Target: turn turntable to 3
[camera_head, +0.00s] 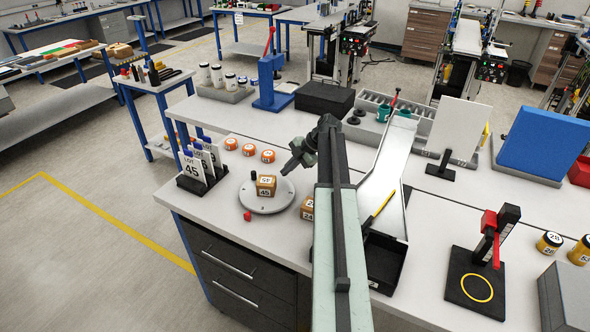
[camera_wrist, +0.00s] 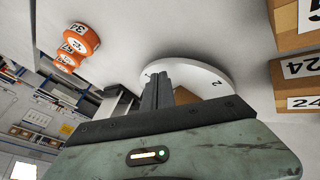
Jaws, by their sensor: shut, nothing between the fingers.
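The turntable (camera_head: 264,206) is a round pale disc near the left end of the white bench. A brown box marked 45 (camera_head: 266,187) sits on it, and a short dark peg (camera_head: 254,177) stands at its far side. A small red piece (camera_head: 247,216) lies at its near left edge. In the wrist view the disc (camera_wrist: 205,72) shows a numeral 2, partly behind my fingers. My gripper (camera_head: 288,170) is shut and empty, close to the disc's far right side; it also shows in the wrist view (camera_wrist: 157,82). I cannot tell whether it touches the peg.
Lot 45 sign cards (camera_head: 196,165) stand left of the disc. A metal chute (camera_head: 388,165) is further right.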

